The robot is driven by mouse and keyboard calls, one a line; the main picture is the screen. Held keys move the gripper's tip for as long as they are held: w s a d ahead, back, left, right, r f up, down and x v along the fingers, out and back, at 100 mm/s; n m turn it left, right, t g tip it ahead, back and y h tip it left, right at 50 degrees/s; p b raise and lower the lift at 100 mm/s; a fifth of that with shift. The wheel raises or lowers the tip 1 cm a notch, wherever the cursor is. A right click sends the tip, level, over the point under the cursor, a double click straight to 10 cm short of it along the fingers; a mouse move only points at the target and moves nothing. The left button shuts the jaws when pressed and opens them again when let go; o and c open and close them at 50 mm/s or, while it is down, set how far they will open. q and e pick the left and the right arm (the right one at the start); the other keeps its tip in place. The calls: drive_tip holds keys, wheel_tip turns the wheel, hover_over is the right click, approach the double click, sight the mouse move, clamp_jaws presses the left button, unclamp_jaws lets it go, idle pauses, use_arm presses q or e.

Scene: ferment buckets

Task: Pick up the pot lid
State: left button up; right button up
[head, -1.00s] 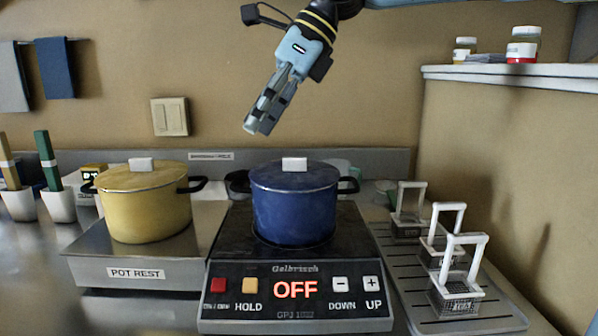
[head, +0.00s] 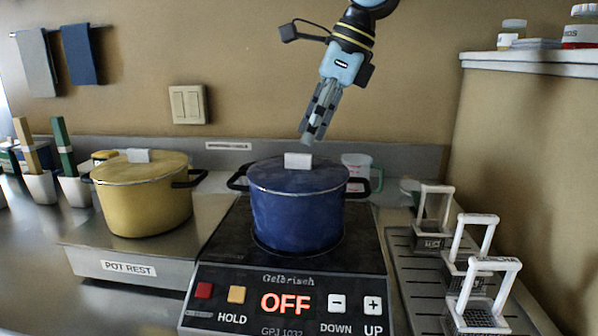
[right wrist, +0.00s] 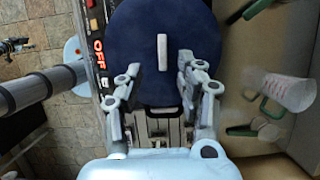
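The blue pot (head: 295,215) stands on the hot plate with its blue lid (head: 335,176) on. The lid has a white block handle (head: 298,160). My right gripper (head: 311,138) points down just above and behind this handle. In the right wrist view the right gripper (right wrist: 158,75) is open and empty. The white handle (right wrist: 162,52) shows ahead of the gap between the fingers, on the round lid (right wrist: 195,25). The yellow pot (head: 145,205), also lidded with a white handle (head: 138,156), stands on the pot rest at left. My left gripper is out of view.
The hot plate's display (head: 286,303) reads OFF. Wire baskets with white handles (head: 475,262) stand on a drain tray at right. A measuring cup (head: 358,172) stands behind the blue pot. White cups (head: 42,187) holding tools stand at far left. A shelf (head: 530,62) juts out at upper right.

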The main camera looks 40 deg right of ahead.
sight(298, 165)
drive_tip(key=shift+w+x, duration=0.1)
drive_tip(key=shift+x, duration=1.1)
drive_tip(key=shift+w+x, duration=0.15)
drive_tip(key=shift+x, duration=1)
drive_tip(key=shift+r, duration=0.1)
clamp_jaws()
